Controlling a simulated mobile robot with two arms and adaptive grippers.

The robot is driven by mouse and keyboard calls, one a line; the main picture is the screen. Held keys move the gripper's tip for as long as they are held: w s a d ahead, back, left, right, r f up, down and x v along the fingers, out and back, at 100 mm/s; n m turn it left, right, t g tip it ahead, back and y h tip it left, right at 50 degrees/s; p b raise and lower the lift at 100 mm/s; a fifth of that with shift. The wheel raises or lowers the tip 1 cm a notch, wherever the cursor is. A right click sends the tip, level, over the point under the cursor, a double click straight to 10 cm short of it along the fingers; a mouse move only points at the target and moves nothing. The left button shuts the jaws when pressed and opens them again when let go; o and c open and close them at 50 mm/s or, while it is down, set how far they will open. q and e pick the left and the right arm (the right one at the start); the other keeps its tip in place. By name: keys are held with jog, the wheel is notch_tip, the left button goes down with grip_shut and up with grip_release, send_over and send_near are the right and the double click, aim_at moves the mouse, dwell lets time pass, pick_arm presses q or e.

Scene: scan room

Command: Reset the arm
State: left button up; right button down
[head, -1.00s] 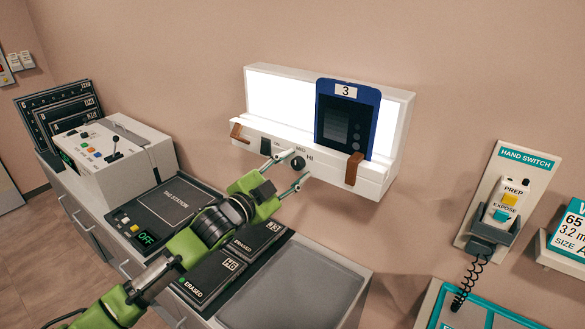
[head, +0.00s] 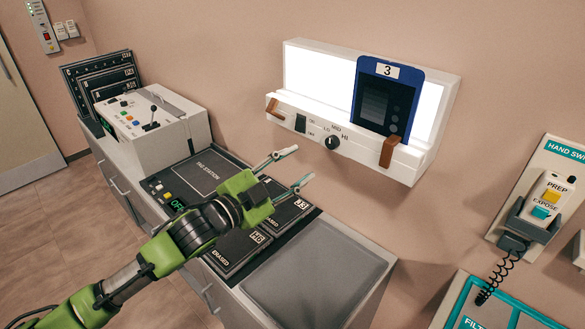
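My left arm comes in from the lower left, green and black. Its gripper (head: 289,169) is open and empty, with its two thin fingers apart, above the counter and below the lit viewer box (head: 440,103). It is clear of the viewer's black dial (head: 332,143) and touches nothing that I can see. My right gripper is not in view.
A blue film labelled 3 (head: 386,98) stands on the viewer. A counter holds a control box with a lever (head: 150,121), a tag station (head: 193,177), cassettes marked erased (head: 235,249) and a bare grey pad (head: 318,272). A hand switch (head: 541,207) hangs at right.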

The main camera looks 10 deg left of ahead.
pick_arm(q)
jog(key=shift+s+a, duration=0.2)
jog(key=shift+s, duration=0.1)
